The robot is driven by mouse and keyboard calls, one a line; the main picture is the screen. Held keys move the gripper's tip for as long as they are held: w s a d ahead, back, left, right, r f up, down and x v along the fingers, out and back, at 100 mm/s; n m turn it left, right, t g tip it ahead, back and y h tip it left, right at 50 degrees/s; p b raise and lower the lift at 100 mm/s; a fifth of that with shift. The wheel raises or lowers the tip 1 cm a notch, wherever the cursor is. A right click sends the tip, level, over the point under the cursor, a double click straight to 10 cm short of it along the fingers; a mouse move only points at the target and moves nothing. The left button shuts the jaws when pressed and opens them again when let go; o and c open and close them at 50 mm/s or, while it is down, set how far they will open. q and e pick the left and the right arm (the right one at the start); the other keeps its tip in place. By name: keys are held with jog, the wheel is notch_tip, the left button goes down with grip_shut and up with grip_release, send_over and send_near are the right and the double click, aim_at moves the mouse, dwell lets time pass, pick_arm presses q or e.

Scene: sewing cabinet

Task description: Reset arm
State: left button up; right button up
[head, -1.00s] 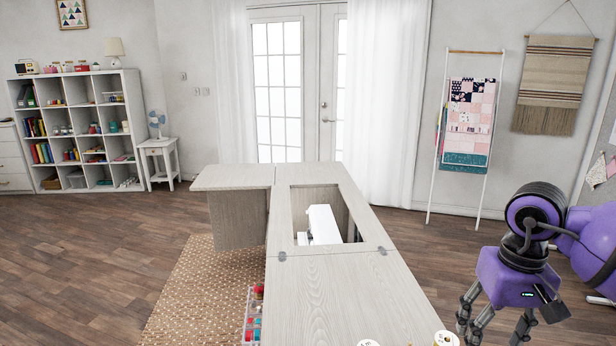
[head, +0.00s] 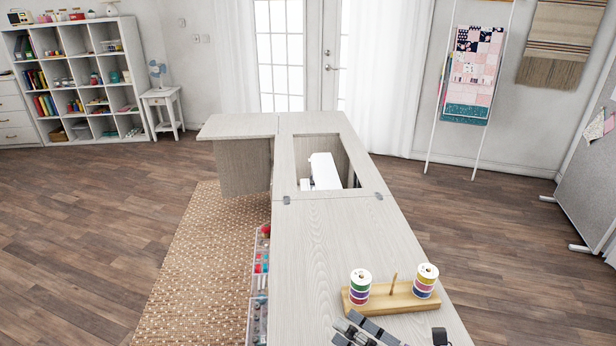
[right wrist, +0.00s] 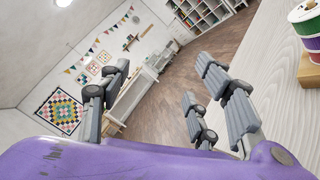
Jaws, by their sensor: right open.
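My right gripper (head: 370,332) shows only in part at the bottom edge of the head view, over the near end of the cabinet top. In the right wrist view its fingers (right wrist: 165,100) are spread wide with nothing between them. The spool rack stands just beyond the gripper in the head view. My left gripper is not in view.
The sewing cabinet (head: 325,240) has a well holding a white sewing machine (head: 325,170). A wooden spool rack (head: 395,301) carries two stacks of thread and a bare peg. A clear organizer (head: 258,300) hangs at the cabinet's left side. Floor on both sides is open.

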jog(key=s+d+f+m+t+h+p, duration=0.1)
jog(key=s+d+f+m+h, duration=0.2)
jog(key=d+f+m+h, duration=0.55)
jog(key=s+d+f+m+t+h+p, duration=0.15)
jog(key=s+f+m+h, duration=0.3)
jog(key=m, duration=0.95)
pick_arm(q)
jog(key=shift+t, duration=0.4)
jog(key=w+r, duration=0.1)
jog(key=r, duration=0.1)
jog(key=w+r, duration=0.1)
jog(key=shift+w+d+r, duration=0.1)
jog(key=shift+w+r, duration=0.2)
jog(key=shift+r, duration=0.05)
pick_arm(e)
jog(key=s+d+f+m+g+h, duration=0.1)
jog(key=s+f+m+g, duration=0.4)
jog(key=s+f+m, duration=0.6)
jog(key=s+f+h, duration=0.1)
jog(key=s, duration=0.3)
jog(key=shift+d+m, duration=0.35)
jog(key=shift+d, duration=0.05)
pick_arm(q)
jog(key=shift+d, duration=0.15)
pick_arm(e)
jog(key=shift+g, duration=0.25)
